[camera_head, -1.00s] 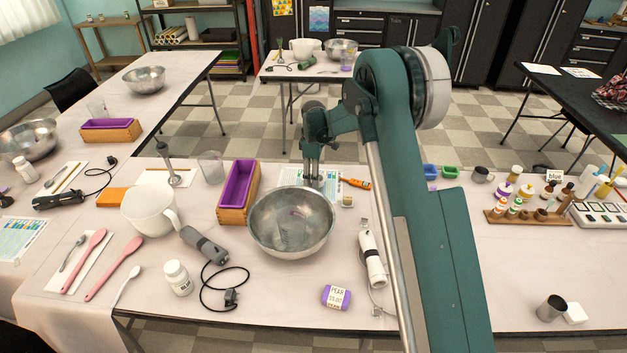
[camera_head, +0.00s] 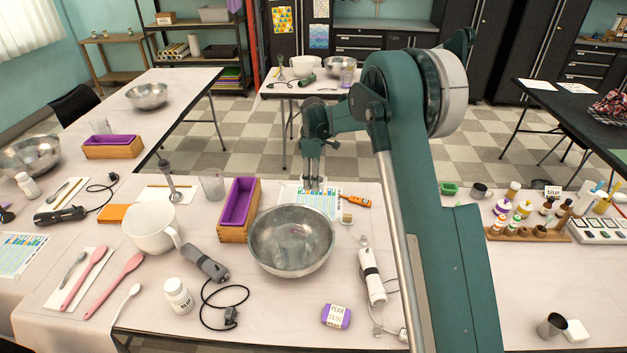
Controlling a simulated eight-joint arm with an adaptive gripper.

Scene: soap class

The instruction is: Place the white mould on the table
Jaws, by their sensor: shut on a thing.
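My gripper (camera_head: 314,186) hangs at the middle of the front table, just behind the steel bowl (camera_head: 291,240) and over a printed colour chart. Its fingers are shut on a small pale thing at their tips. The thing is too small and too covered by the fingers to make out its shape, so I cannot tell for sure that it is the white mould. I cannot tell whether it touches the table (camera_head: 270,305). A small white block (camera_head: 576,330) lies at the right front, beside a metal cup (camera_head: 551,325).
A wooden box with a purple liner (camera_head: 239,208) stands left of the bowl. An orange-handled tool (camera_head: 355,200) lies right of the gripper. A white hand tool (camera_head: 372,277) and a purple soap pack (camera_head: 336,316) lie in front. My arm hides part of the table right of centre.

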